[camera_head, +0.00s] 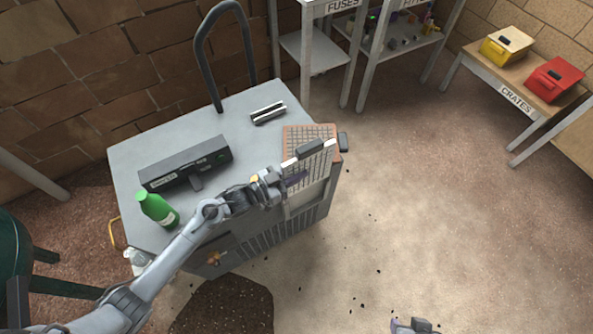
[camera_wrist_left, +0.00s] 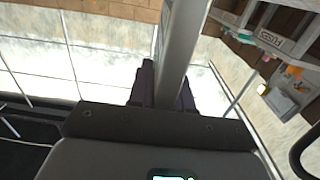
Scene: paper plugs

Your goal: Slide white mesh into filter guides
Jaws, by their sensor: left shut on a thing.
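The white mesh (camera_head: 299,140) shows as a pale grid over a brown surface at the right end of the grey machine in the head view. A pale bar with a dark block (camera_head: 311,148) crosses its lower part. My left gripper (camera_head: 297,180) reaches it from the left. In the left wrist view its dark fingers (camera_wrist_left: 163,88) are shut on a pale grey bar (camera_wrist_left: 183,40), with thin pale wires crossing behind. The filter guides cannot be made out, and I cannot tell whether the mesh is in them. Part of my right gripper (camera_head: 415,326) shows at the bottom edge.
The grey machine top (camera_head: 235,125) holds a black labelled unit (camera_head: 187,163), a green bottle (camera_head: 157,209) and a small black-and-white block (camera_head: 268,113). Shelves (camera_head: 316,50) stand behind. A crates table (camera_head: 517,100) is at the far right. The floor on the right is mostly clear.

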